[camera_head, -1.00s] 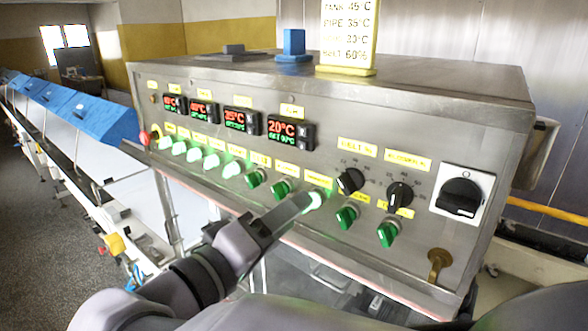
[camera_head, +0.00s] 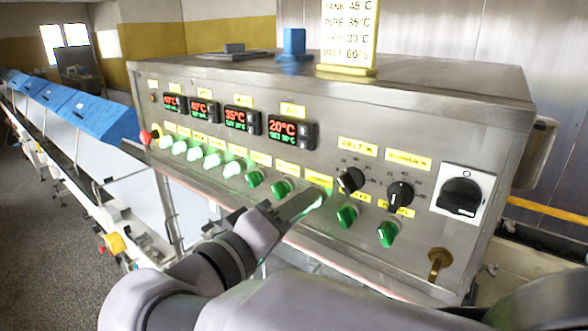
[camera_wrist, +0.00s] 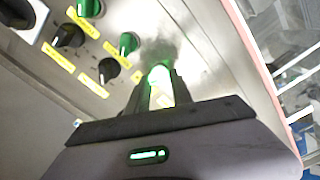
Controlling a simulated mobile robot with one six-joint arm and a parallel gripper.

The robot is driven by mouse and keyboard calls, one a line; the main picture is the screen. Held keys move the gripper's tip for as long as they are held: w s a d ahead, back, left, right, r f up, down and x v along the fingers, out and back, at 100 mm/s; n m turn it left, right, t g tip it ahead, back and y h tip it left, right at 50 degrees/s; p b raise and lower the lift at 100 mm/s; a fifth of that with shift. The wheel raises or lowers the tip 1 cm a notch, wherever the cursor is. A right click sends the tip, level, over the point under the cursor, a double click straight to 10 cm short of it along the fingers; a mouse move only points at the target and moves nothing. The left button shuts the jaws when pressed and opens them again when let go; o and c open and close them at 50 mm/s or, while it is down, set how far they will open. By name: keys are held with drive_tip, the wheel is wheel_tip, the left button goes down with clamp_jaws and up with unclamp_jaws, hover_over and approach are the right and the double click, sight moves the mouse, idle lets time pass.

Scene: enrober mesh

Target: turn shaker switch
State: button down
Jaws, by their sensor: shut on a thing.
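A sloped grey control panel (camera_head: 225,115) holds a row of green knob switches. My gripper (camera_head: 312,198) reaches its right-hand part and is shut on a lit green switch (camera_wrist: 159,77). In the wrist view the two dark fingers (camera_wrist: 161,86) stand on either side of this switch, which glows white-green. A yellow label (camera_head: 318,178) sits just above it; I cannot read its text clearly. The fingers hide most of the switch in the head view, so its exact angle cannot be told.
To the left are unlit green switches (camera_head: 281,189) and several lit ones. To the right are black dials (camera_head: 350,180), two green switches (camera_head: 387,234) and a large black rotary switch (camera_head: 462,196). A brass key (camera_head: 438,262) is at lower right. Temperature displays (camera_head: 291,132) sit above.

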drive_tip(key=shift+n, duration=0.3)
drive_tip(key=shift+f+n+p, duration=0.15)
drive_tip(key=shift+n+p, duration=5.35)
drive_tip(key=shift+n, duration=0.1)
drive_tip(key=c, duration=1.1)
unclamp_jaws()
